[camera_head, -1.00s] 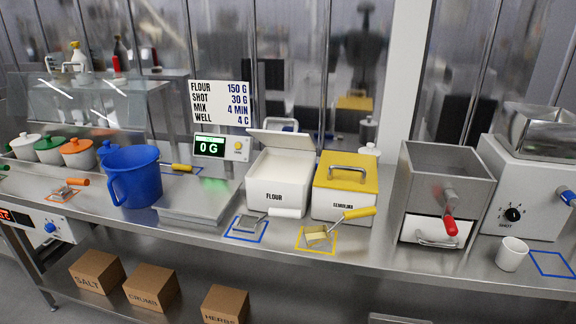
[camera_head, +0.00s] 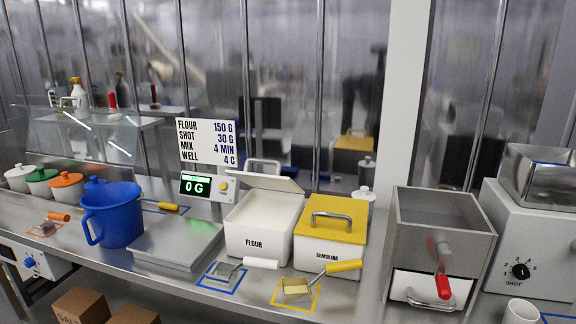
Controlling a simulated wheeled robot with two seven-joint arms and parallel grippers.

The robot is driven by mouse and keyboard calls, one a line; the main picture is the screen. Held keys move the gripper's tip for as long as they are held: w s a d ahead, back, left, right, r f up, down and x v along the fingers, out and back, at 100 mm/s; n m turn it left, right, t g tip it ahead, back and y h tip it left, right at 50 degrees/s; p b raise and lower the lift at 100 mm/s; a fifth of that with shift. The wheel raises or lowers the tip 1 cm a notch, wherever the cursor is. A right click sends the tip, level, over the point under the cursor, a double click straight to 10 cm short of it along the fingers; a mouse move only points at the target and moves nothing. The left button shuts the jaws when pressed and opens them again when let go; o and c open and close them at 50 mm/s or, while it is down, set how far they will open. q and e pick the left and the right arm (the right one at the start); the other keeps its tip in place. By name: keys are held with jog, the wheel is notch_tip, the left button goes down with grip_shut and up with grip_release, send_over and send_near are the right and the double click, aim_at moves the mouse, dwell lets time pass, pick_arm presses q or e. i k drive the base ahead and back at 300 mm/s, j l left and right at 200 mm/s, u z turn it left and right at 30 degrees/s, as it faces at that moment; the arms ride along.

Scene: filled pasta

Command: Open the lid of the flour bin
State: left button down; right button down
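The white flour bin (camera_head: 254,241) stands on the steel counter, labelled FLOUR. Its white lid (camera_head: 264,180) is raised and tilted up at the back, so the pale inside shows. A scoop with a white handle (camera_head: 260,263) lies in front of the bin inside a blue outline. Neither of my grippers shows in the head view.
The semolina bin with its yellow lid (camera_head: 337,222) shut stands right beside the flour bin. A steel plate (camera_head: 175,244) and a blue jug (camera_head: 112,215) are to the left. A steel hopper box (camera_head: 436,250) with a red handle is to the right. A yellow-handled scoop (camera_head: 342,266) lies in front.

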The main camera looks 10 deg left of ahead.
aim_at(258, 181)
jog(key=i+l, duration=0.2)
jog(key=l, duration=0.15)
jog(key=i+l+z, duration=0.1)
jog(key=l, duration=0.3)
jog(key=i+l, duration=0.3)
